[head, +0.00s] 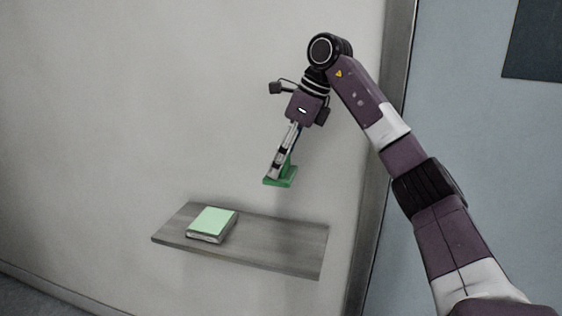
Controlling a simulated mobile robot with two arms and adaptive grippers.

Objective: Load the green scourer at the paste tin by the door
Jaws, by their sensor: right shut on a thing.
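The green scourer (284,181) is a flat green block with an upright green part on top. My right gripper (275,168) is shut on it and holds it in the air, flat side down, above the shelf. The paste tin (213,223) is a low, square grey tin with a pale green top. It sits on the left half of the shelf, below and to the left of the scourer. The scourer and the tin are apart. My left gripper is out of the picture.
A grey wooden shelf (281,246) juts from the pale wall (130,110), and its right half is bare. A grey door frame (395,60) and a blue-grey door (470,120) with a dark panel (535,40) stand at the right, behind my right arm.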

